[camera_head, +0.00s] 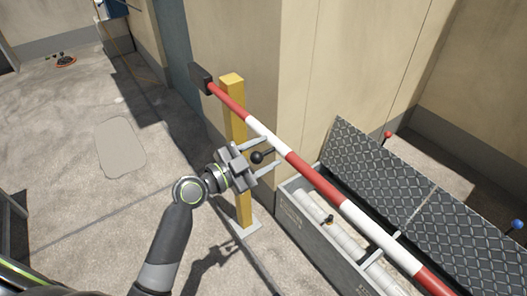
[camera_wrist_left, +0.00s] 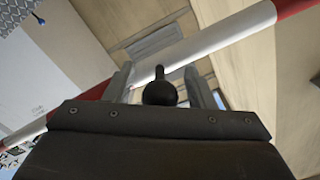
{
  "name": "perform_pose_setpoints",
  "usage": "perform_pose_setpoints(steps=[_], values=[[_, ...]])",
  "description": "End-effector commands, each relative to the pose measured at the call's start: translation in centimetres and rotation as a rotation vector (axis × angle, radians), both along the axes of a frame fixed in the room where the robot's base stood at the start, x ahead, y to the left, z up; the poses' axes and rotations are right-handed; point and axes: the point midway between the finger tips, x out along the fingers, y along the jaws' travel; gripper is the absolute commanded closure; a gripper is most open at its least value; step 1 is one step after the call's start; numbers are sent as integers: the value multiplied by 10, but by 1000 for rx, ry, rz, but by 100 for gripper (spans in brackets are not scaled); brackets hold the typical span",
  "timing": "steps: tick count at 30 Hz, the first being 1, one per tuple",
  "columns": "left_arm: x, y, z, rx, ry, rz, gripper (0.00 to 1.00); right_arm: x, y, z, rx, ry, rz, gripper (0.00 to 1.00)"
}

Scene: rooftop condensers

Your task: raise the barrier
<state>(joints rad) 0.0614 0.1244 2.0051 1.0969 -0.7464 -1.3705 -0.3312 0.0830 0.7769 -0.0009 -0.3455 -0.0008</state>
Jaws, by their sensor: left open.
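The barrier is a red and white striped pole (camera_head: 288,153) on a yellow post (camera_head: 236,130), with a dark block (camera_head: 201,78) at its upper left end. The pole slopes down to the lower right in the head view. A black ball knob (camera_head: 257,157) hangs on a short stem by the pole's white band. My left gripper (camera_head: 275,158) is open, its two fingers on either side of the knob. In the left wrist view the knob (camera_wrist_left: 160,91) sits between the fingers, with the pole (camera_wrist_left: 215,38) behind it. My right gripper is out of view.
An open grey trough (camera_head: 315,232) holding pale pipes lies under the pole, beside a raised diamond-plate cover (camera_head: 385,180). Red (camera_head: 388,134) and blue (camera_head: 517,224) knobs stand near the cover. A beige wall rises behind. The concrete floor at left is mostly clear.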

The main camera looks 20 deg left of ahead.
Motion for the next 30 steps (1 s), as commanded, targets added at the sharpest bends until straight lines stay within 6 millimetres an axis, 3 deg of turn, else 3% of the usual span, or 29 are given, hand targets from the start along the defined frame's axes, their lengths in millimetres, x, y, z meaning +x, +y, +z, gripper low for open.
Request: perform_pose_setpoints(steps=[7, 18, 25, 30], values=[[1, -1, 0, 0, 0, 0, 50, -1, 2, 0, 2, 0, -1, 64], [0, 0, 0, 0, 0, 0, 99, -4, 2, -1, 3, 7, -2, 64], [0, 0, 1, -2, 2, 0, 100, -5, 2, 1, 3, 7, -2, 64], [1, 0, 14, -26, 20, 0, 100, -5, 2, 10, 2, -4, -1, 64]])
